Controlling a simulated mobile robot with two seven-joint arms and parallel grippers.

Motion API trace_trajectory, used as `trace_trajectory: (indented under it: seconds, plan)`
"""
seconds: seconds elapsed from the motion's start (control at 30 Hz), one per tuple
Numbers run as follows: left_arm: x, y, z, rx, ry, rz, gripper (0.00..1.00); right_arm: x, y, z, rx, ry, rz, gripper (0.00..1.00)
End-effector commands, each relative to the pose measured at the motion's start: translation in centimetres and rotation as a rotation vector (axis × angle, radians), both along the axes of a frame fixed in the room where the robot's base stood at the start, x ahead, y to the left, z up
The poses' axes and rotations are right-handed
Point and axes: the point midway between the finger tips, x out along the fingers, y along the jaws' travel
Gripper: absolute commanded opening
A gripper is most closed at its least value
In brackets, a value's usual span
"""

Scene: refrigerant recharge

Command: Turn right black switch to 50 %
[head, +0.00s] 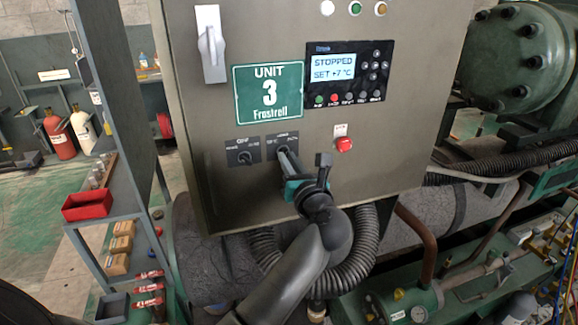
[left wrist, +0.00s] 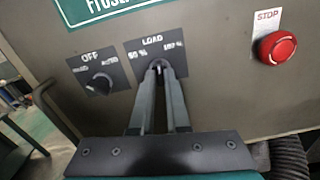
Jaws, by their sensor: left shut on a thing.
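The right black switch (left wrist: 158,67) sits on a dark plate marked LOAD, with 50 % at its left and a larger percentage at its right. My left gripper (head: 285,155) reaches up to this plate on the cabinet front. In the left wrist view its two fingers (left wrist: 157,78) close together around the switch knob. The fingers cover most of the knob, so I cannot tell exactly where it points. The left black switch (left wrist: 100,84), on a plate marked OFF and AUTO, is beside it and untouched. My right gripper is not in view.
A red STOP button (left wrist: 277,48) sits to the right of the switches. Above are a green UNIT 3 sign (head: 268,93) and a display (head: 332,67) reading STOPPED, SET +7 °C. A black corrugated hose (head: 366,250) hangs below the cabinet. A red bin (head: 87,205) is at the left.

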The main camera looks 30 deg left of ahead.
Motion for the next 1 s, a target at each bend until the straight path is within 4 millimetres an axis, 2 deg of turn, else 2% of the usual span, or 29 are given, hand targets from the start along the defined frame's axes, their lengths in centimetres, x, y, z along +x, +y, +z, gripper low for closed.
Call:
trace_trajectory:
  seconds: [0.3,0.77,1.0]
  plan:
    - [0.0,0.0,-0.3,-0.082,-0.088,0.001,0.0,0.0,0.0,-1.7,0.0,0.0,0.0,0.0]
    - [0.0,0.0,-0.2,-0.097,-0.108,0.0,0.0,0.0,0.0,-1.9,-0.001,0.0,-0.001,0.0]
    - [0.0,0.0,-0.4,-0.147,-0.165,0.001,0.0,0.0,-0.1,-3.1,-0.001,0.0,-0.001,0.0]
